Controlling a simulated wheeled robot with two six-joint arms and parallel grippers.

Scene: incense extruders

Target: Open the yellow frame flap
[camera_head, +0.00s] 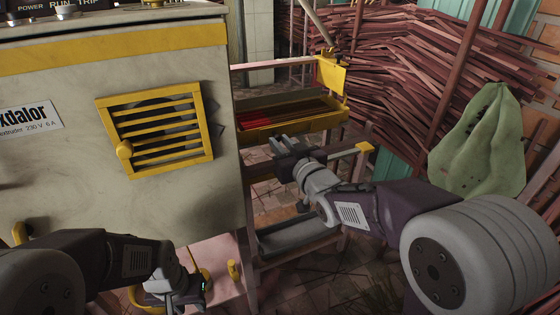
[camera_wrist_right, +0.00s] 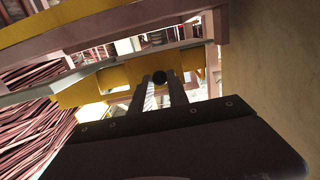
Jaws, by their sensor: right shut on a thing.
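The yellow slatted frame flap (camera_head: 161,103) is on the cream machine's front panel, with a yellow ball knob (camera_head: 124,150) at its lower left. It appears to lie against the panel around a dark opening. My right gripper (camera_head: 283,146) is to the right of the machine, apart from this flap, just below the yellow-rimmed tray.
The yellow-rimmed tray (camera_head: 296,124) holds red sticks on a rack beside the machine (camera_head: 60,110). A yellow bracket (camera_head: 332,75) stands above it. A grey trough (camera_head: 295,235) is lower down. Bundled sticks (camera_head: 410,70) and a green sack (camera_head: 480,145) fill the right.

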